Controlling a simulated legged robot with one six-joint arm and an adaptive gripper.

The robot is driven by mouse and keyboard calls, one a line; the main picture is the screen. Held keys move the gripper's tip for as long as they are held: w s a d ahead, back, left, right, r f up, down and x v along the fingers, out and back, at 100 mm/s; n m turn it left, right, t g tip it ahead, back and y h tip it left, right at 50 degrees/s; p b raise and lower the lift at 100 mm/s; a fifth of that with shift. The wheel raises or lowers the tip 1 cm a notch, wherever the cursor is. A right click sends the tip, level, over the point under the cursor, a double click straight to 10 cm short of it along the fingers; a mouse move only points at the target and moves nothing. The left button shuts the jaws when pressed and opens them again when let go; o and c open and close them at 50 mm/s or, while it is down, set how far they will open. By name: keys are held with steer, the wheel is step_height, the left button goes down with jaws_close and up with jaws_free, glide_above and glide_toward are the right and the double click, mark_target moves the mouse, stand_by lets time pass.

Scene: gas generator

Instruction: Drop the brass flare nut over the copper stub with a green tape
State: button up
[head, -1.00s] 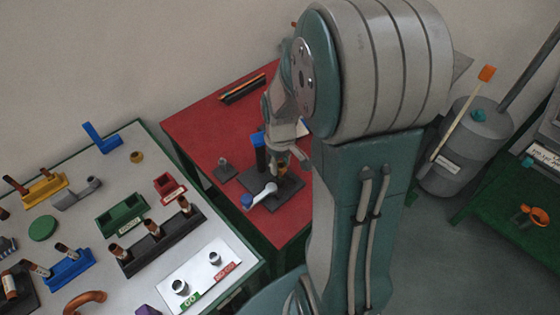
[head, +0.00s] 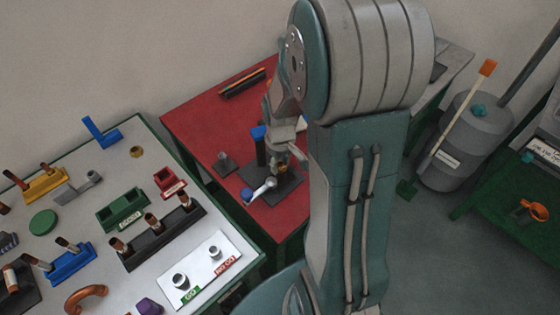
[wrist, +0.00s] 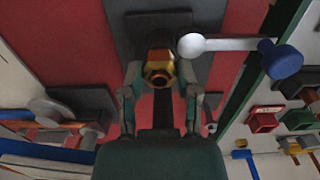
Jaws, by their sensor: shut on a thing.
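My gripper (head: 283,158) is over the dark plate (head: 283,192) on the red table in the head view. In the wrist view, my gripper (wrist: 160,92) has its two fingers closed on the brass flare nut (wrist: 159,73), a yellow hexagonal ring with a reddish middle. The wrist view looks along the fingers, so I cannot tell how high the nut is held or whether it touches anything below. Several copper stubs stand in holders on the left table, such as those in the black holder (head: 160,238). I cannot make out green tape on any stub.
A blue-topped dark post (head: 260,150) and a pale lever with a blue knob (head: 262,189) are close to my gripper. The left table (head: 60,200) is crowded with holders and a GO/NO GO plate (head: 208,268). A grey drum (head: 470,140) stands at right.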

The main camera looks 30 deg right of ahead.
steer(key=o, duration=0.8)
step_height(320, 180, up, 12)
steer(key=shift+f, duration=0.1)
stand_by(0.7)
steer(key=s+a+r+t, duration=0.2)
steer(key=s+a+r, duration=0.1)
steer(key=s+a+r+m+t, duration=0.1)
steer(key=s+a+r, duration=0.2)
steer(key=s+a, duration=0.1)
steer(key=s+a+r+m+t, duration=0.1)
steer(key=s+a+r+t, duration=0.1)
steer(key=s+a+r, duration=0.1)
steer(key=shift+s+a+r+t, duration=0.3)
steer(key=shift+s+a+r, duration=0.05)
steer(key=shift+s+a, duration=0.25)
